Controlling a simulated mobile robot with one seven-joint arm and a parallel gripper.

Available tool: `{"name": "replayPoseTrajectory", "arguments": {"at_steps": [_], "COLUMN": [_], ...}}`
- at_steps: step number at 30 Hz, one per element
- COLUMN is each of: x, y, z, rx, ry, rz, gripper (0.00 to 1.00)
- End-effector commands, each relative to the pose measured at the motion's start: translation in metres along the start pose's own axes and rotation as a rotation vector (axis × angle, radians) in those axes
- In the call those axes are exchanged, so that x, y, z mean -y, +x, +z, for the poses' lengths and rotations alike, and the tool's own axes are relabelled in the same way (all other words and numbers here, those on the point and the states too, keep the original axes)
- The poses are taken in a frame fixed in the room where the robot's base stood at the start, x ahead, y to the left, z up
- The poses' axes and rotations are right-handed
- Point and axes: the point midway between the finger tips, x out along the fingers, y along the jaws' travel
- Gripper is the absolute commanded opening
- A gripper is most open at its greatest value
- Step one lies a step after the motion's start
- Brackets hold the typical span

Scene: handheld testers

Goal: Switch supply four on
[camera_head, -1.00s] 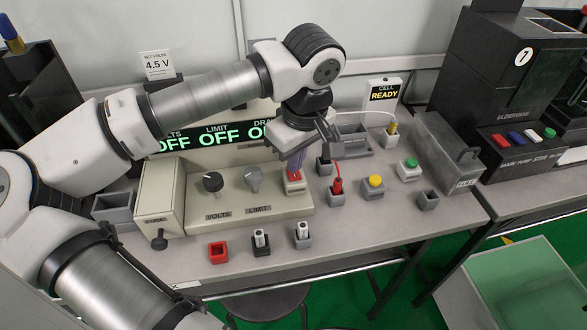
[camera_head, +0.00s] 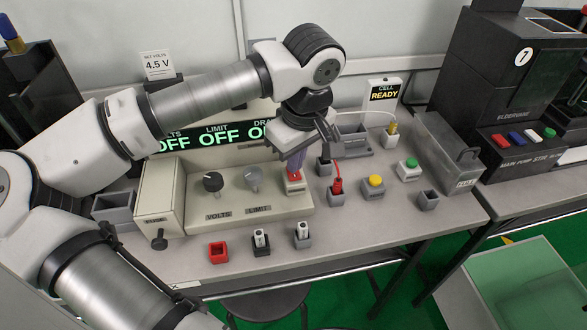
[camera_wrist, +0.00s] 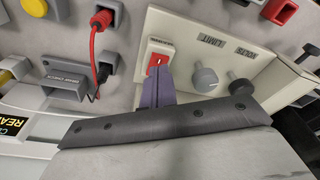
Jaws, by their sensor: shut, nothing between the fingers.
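The beige power supply (camera_head: 240,200) stands on the bench, with its green display (camera_head: 200,138) reading OFF under VOLTS and LIMIT; the DRAW reading is partly hidden by my arm. Its red rocker switch (camera_head: 294,178) is at the panel's right end. In the wrist view the switch (camera_wrist: 159,58) sits in a pale frame, partly covered by my fingers. My gripper (camera_head: 295,168) is shut and empty and points down at the switch. In the wrist view its purple fingertips (camera_wrist: 159,70) are at the switch's edge; I cannot tell whether they touch it.
The VOLTS knob (camera_head: 212,182) and LIMIT knob (camera_head: 254,178) are left of the switch. A red-lead plug (camera_head: 337,186), a yellow button (camera_head: 374,182) and a green button (camera_head: 411,163) are to the right. Small sockets line the bench front. A sign (camera_head: 384,92) reads CELL READY.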

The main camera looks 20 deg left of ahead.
Motion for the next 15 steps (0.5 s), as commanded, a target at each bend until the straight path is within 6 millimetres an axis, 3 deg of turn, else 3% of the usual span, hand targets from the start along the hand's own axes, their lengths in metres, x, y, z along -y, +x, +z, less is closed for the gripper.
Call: {"name": "replayPoseTrajectory", "arguments": {"at_steps": [15], "x": [0.0000], "y": [0.0074], "z": [0.0011], "rx": [0.000], "ry": [0.000], "rz": [0.000], "gripper": [0.00]}}
